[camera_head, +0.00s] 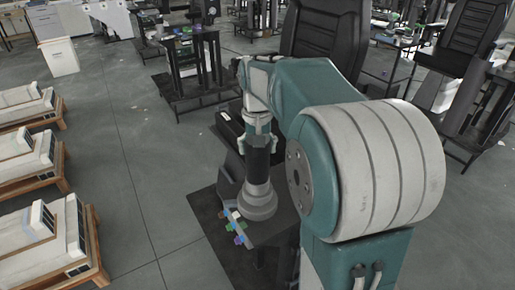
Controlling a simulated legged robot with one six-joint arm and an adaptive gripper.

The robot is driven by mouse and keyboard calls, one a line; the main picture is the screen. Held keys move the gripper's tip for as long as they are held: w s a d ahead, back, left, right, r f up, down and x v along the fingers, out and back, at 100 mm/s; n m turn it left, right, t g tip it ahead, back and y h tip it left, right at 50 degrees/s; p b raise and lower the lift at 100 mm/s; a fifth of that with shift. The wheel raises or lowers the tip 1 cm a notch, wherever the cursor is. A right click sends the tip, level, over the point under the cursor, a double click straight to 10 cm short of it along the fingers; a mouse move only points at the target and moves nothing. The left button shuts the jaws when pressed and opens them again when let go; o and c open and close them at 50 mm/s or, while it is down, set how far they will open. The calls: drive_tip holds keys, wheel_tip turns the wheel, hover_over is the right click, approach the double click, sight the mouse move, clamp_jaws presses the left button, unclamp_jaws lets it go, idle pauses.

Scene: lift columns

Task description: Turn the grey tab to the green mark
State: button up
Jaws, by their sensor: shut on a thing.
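A black upright column (258,167) rises from a round grey base (258,204) on a dark stand. A small pale grey tab (234,214) sticks out at the base's left front. The contact itself is partly hidden.
A black chair (325,35) stands behind my arm. Pale machines on wooden pallets (45,240) line the left side. Another dark stand (190,70) is at the back. The grey floor left of the column stand is clear.

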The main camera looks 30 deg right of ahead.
drive_tip(key=n, duration=0.5)
drive_tip(key=shift+f+n, duration=0.2)
drive_tip(key=shift+n, duration=0.1)
drive_tip(key=n, duration=0.5)
drive_tip(key=shift+n, duration=0.3)
drive_tip(key=o, duration=1)
wheel_tip(320, 180, up, 12)
drive_tip(key=shift+w+f, duration=0.1)
